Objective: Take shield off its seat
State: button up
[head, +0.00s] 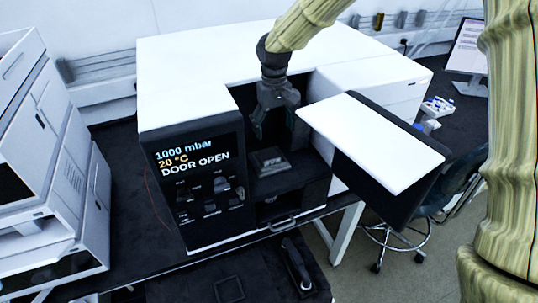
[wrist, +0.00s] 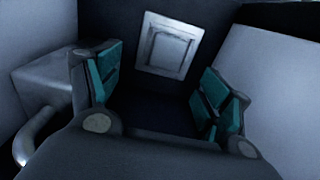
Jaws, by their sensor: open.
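A grey square piece with a raised rim (head: 270,161), which looks like the shield, lies on a dark block inside the open chamber of the white instrument. In the wrist view the square piece (wrist: 170,46) shows as a pale framed plate beyond the fingers, slightly tilted in the picture. I cannot tell the shield apart from its seat. My gripper (head: 273,128) reaches into the chamber from above, pointing down, above the piece and apart from it. Its teal-padded fingers (wrist: 158,88) are wide apart, with nothing between them.
The instrument (head: 205,70) has its door (head: 370,140) swung out to the right, and its screen (head: 193,157) reads "DOOR OPEN". The chamber walls are close around my gripper. A dark square outline (head: 229,289) and a dark tool-like object (head: 296,265) lie in front.

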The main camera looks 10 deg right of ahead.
aim_at(269, 153)
jog(key=f, duration=0.1)
jog(key=a+f, duration=0.1)
jog(key=f, duration=0.1)
jog(key=shift+w+a+f+p, duration=0.25)
jog(key=shift+p, duration=0.15)
jog(key=shift+s+f+p, duration=0.2)
jog(key=shift+f+p, duration=0.25)
jog(key=shift+f, duration=0.25)
jog(key=shift+f+p, duration=1)
jog(key=shift+f, duration=1.3)
jog(key=shift+d, duration=0.1)
jog(key=c, duration=1.2)
